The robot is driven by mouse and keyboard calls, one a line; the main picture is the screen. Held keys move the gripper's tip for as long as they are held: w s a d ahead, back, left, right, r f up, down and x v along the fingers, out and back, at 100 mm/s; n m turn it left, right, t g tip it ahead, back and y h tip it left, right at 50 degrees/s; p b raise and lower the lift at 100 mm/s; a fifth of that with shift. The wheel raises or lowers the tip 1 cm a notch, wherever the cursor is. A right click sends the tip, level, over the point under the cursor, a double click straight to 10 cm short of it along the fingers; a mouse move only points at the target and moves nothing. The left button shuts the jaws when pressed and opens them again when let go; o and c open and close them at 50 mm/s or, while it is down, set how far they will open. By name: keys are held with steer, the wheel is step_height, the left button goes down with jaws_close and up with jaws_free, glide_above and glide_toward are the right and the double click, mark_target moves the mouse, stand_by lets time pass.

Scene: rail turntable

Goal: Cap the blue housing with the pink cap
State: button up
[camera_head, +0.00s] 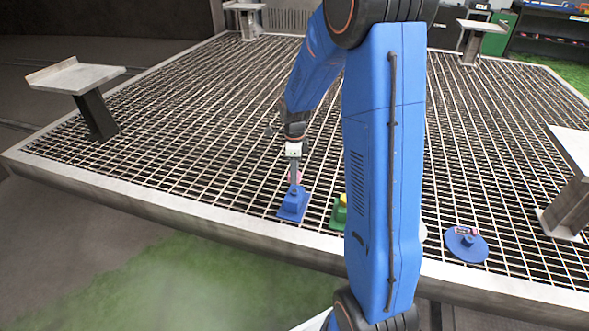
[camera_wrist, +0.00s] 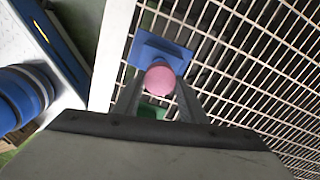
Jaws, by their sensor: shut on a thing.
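The blue housing (camera_head: 292,208) stands on the grating near the front edge of the platform, a square base with a raised middle. My gripper (camera_head: 295,178) points down over it. In the wrist view my gripper (camera_wrist: 160,88) is shut on the round pink cap (camera_wrist: 160,77), which sits between the fingertips. The cap hides part of the blue housing (camera_wrist: 147,50) in that view. In the head view only a little pink of the cap (camera_head: 298,176) shows, just above the housing's top. I cannot tell whether cap and housing touch.
A green housing with a yellow top (camera_head: 338,214) stands just right of the blue one, partly hidden by my arm. A blue disc (camera_head: 467,248) with small red items lies farther right. Metal pedestals stand at the platform's edges. The grating (camera_head: 200,150) to the left is clear.

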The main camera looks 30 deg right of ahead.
mark_target(294, 191)
steer(key=shift+f, duration=3.35)
steer(key=shift+f, duration=0.25)
steer(key=o, duration=1)
steer(key=shift+r, duration=0.15)
step_height(294, 191, up, 17)
